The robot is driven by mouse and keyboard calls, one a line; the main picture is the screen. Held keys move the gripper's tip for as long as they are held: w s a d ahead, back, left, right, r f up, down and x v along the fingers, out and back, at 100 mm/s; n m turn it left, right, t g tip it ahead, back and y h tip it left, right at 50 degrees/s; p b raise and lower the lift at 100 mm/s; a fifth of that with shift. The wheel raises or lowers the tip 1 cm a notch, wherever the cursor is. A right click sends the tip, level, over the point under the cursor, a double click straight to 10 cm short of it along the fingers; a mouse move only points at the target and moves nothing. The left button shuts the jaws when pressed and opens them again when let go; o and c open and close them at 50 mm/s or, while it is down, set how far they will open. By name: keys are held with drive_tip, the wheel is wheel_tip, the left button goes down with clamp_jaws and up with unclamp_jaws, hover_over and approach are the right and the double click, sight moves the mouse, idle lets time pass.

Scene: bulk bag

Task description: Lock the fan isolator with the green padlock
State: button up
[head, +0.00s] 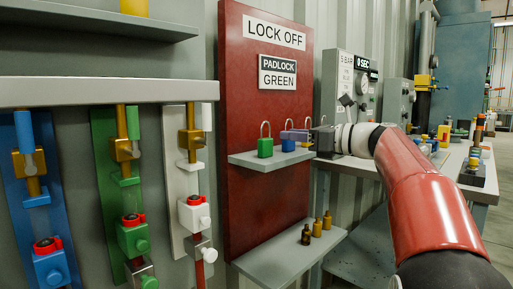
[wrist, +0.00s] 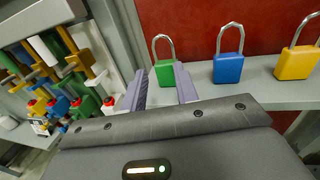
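The green padlock (head: 265,148) stands upright on a small grey shelf, its shackle up, left of the blue padlock (head: 288,145). My gripper (head: 295,134) is at the shelf from the right, over the blue padlock in the head view. In the wrist view its two fingers (wrist: 161,86) are apart with nothing held; the green padlock (wrist: 168,74) shows beyond them, partly hidden by the right finger. At left hang a blue panel (head: 14,175), a green panel (head: 105,165) and a white panel (head: 177,165) with red-topped units; I cannot tell which is the fan isolator.
A yellow padlock (wrist: 297,62) stands right of the blue one. The red board (head: 240,110) reads "LOCK OFF" and "PADLOCK GREEN". A lower shelf (head: 275,262) holds several small brass-coloured pieces. A grey bar (head: 60,91) crosses above the panels.

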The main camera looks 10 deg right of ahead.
drive_tip(key=x, duration=0.6)
drive_tip(key=shift+s+a+r, duration=0.15)
drive_tip(key=shift+a, duration=0.45)
drive_tip(key=shift+w+a, duration=0.25)
drive_tip(key=shift+w, duration=0.1)
clamp_jaws()
